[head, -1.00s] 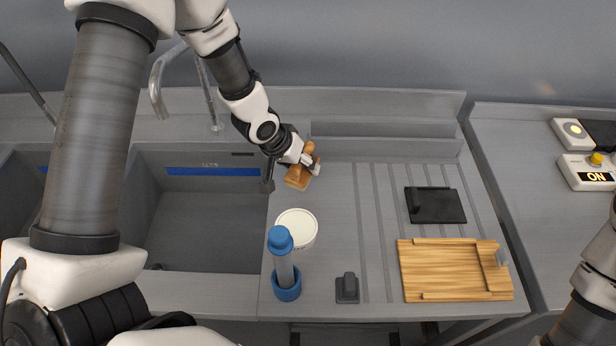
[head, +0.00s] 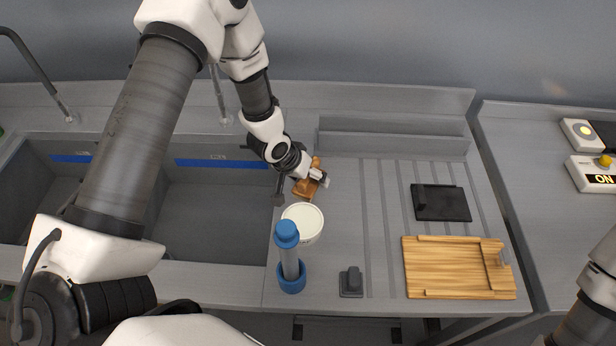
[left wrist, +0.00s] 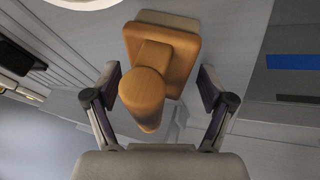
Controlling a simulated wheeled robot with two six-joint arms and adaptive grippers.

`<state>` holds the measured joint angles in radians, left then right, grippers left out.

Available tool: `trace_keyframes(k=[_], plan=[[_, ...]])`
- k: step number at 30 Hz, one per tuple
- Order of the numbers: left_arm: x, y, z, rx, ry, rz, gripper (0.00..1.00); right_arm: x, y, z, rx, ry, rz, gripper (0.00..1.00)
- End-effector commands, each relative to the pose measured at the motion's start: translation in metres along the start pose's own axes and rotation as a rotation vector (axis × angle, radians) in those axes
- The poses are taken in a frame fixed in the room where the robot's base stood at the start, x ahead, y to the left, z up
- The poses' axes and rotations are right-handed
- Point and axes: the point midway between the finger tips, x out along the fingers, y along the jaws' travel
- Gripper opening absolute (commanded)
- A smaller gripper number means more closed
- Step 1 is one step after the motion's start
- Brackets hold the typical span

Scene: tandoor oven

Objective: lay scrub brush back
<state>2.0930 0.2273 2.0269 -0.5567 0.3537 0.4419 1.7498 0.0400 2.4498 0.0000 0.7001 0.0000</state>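The scrub brush (head: 305,188) has an orange-brown wooden block and a thick handle. It is on the grey drainboard just right of the sink, behind the white tub. My left gripper (head: 322,177) is over it. In the left wrist view the brush (left wrist: 160,65) shows between the two fingers of the left gripper (left wrist: 157,92). The fingers are spread, with a gap on each side of the handle. Whether the block rests fully flat is hard to tell. My right gripper is out of view; only part of that arm shows at lower right.
A white round tub (head: 303,221) and a blue-capped cylinder in a blue holder (head: 291,277) stand in front of the brush. A small dark block (head: 351,282), a black tray (head: 441,203) and a wooden board (head: 455,268) lie to the right. The sink basin (head: 215,215) opens at left.

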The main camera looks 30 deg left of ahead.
Motion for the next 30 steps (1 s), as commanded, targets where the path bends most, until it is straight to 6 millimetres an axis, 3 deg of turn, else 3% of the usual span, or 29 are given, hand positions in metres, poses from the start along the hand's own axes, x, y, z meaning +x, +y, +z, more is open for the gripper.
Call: trace_keyframes(k=[8,11,16,21,30], plan=[[-0.008,0.002,-0.003,-0.001,0.001,0.0,0.82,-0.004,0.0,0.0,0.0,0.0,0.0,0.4],[-0.023,0.001,-0.003,-0.003,0.005,0.001,0.82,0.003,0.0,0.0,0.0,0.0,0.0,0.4],[-0.069,0.002,-0.002,-0.005,0.006,0.005,0.82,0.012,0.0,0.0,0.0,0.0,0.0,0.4],[-0.112,0.003,-0.004,-0.005,0.002,0.002,0.82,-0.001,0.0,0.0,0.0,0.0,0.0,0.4],[-0.125,0.001,-0.002,0.0,-0.001,0.001,0.82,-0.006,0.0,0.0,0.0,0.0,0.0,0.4]])
